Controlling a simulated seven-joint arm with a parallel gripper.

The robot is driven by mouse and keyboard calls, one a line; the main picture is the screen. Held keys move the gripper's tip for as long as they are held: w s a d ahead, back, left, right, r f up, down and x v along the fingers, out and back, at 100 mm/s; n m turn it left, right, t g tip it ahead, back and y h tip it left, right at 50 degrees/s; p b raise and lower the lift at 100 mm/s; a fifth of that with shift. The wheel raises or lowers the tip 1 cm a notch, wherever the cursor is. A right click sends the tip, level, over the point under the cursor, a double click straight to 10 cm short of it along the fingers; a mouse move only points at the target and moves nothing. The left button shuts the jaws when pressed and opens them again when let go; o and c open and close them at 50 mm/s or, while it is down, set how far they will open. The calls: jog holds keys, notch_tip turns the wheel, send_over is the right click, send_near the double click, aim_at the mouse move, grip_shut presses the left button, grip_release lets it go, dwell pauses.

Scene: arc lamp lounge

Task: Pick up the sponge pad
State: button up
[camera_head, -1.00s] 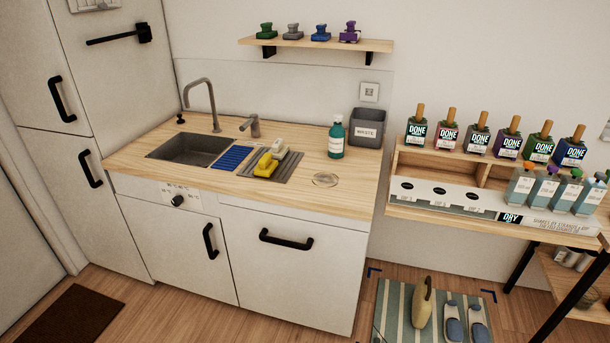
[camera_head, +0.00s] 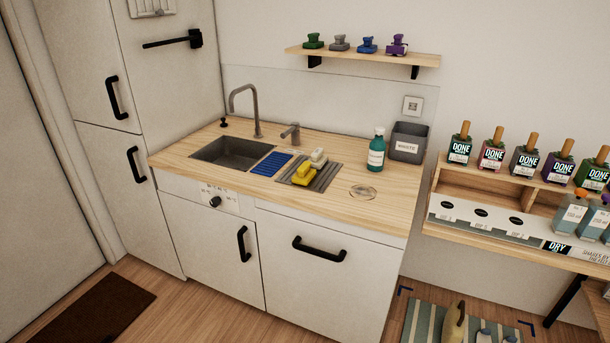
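A yellow block (camera_head: 303,174) lies on the grey ridged drainer (camera_head: 325,178) set in the counter, right of the sink. A cream block (camera_head: 318,156) lies against it, a little farther back. A flat blue ribbed pad (camera_head: 271,163) lies between the sink and the drainer. None is labelled, so I cannot tell for sure which one is the sponge pad. My gripper is not in view.
The wooden counter (camera_head: 385,203) holds a sink (camera_head: 230,153) with a tap, a teal bottle (camera_head: 376,154), a clear round dish (camera_head: 363,193) and a grey waste bin (camera_head: 408,142). Above is a shelf (camera_head: 365,55) with several coloured items. A bottle rack (camera_head: 452,190) stands right.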

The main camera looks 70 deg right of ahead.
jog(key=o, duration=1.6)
